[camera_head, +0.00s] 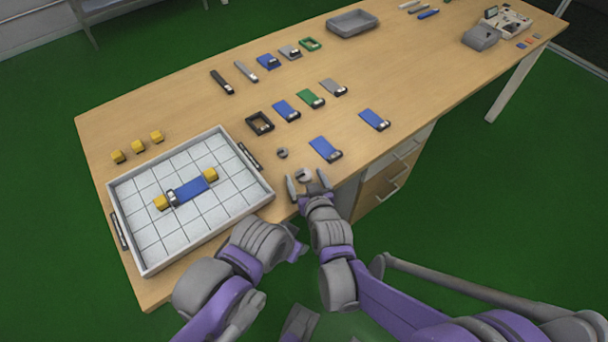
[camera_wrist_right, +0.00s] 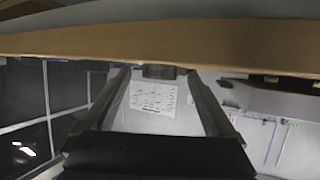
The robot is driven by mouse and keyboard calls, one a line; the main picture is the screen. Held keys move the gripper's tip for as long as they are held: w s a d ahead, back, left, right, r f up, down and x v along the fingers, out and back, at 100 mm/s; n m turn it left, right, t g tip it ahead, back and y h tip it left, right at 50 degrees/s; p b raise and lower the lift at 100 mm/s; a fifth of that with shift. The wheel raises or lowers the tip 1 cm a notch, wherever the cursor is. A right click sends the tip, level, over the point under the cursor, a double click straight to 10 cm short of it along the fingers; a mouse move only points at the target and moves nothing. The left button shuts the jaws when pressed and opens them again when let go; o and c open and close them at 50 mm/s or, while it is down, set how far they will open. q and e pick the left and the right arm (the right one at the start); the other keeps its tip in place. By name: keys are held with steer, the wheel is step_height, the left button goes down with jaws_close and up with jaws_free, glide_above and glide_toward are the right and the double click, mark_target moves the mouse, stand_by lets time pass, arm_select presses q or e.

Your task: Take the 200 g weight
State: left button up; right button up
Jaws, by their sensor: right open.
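Two small round grey weights stand near the table's front edge in the head view, a smaller one (camera_head: 282,153) farther back and a larger one (camera_head: 304,175) nearer me. Their markings are too small to read, so I cannot tell which is 200 g. My right gripper (camera_head: 308,184) is open, with its fingers on either side of the larger weight. In the right wrist view a dark ribbed object (camera_wrist_right: 160,71), apparently that weight, shows between the fingertips at the tabletop edge. My left gripper (camera_head: 299,250) is low in front of the table, its fingers unclear.
A white tiled tray (camera_head: 150,250) holds a blue part (camera_head: 190,189) between two yellow blocks. Blue parts (camera_head: 325,149) and (camera_head: 374,120) lie right of the weights. A black square frame (camera_head: 259,123) lies behind. The table's right middle is largely clear.

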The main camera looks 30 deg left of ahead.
jaws_close()
stand_by(0.5)
